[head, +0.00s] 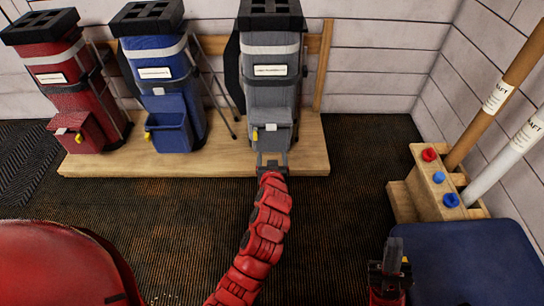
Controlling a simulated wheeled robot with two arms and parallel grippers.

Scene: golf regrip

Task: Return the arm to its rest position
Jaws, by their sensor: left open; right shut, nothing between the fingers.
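My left gripper (272,165) is at the end of the red arm reaching far forward. It is open, with its fingers at the lower front of the grey golf bag (270,95), close to the bag's pocket (272,138). I cannot tell whether the fingers touch the pocket. I see nothing held in it. My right gripper (392,252) is low at the right, pointing away from me, in front of the blue surface's left edge. It is shut and empty.
A red bag (65,85) and a blue bag (160,80) stand beside the grey one on a wooden platform (225,160). A wooden holder (435,185) with tubes stands right, behind a blue surface (470,265). Dark floor (335,205) between the arms is clear.

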